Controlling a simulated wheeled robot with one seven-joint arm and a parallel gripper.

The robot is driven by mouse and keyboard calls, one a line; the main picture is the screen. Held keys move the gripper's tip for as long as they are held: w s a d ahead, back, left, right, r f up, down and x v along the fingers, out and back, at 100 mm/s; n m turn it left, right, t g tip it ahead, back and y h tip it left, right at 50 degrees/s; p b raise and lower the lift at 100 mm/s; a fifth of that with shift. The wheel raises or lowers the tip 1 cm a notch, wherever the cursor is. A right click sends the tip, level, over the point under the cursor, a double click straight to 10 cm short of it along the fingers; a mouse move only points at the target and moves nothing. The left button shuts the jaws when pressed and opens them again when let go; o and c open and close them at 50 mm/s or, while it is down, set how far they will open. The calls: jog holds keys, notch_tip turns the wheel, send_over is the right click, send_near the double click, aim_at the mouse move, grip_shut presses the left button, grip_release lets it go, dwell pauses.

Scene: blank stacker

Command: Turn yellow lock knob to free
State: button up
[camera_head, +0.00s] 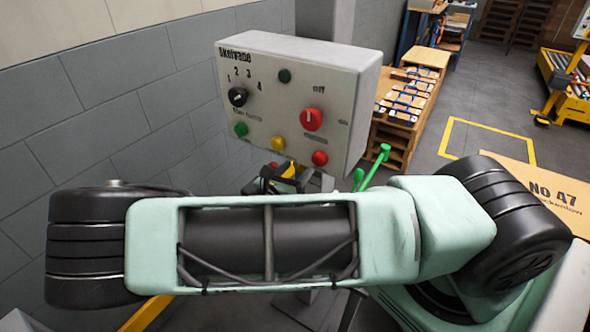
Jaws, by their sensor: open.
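A grey control box (350,110) stands in front of the wall at upper centre. Below its lower edge is a small yellow piece (290,170), which may be the yellow lock knob; its shape and setting are too small to tell. My gripper (287,181) shows as dark parts around or beside this piece, with its jaws open. Whether they touch it I cannot tell. My pale green arm crosses the foreground and hides much of the gripper and what lies below the box.
The box face bears a black numbered selector (238,97), a red off/on knob (311,119), a yellow button (278,143) and other buttons. Green levers (380,158) stand right of the gripper. A wooden rack (405,110) stands behind. Open floor lies at upper right.

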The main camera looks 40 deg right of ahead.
jog(key=shift+d, duration=0.1)
jog(key=c, duration=1)
jog(key=shift+m, duration=0.3)
jog(key=m, duration=0.3)
jog(key=shift+w+m+p, duration=0.1)
jog(key=shift+m+p, duration=0.3)
jog(key=m, duration=0.9)
jog(key=shift+w, duration=0.1)
jog(key=m+b, duration=0.1)
jog(key=m, duration=0.3)
jog(key=shift+m, duration=0.4)
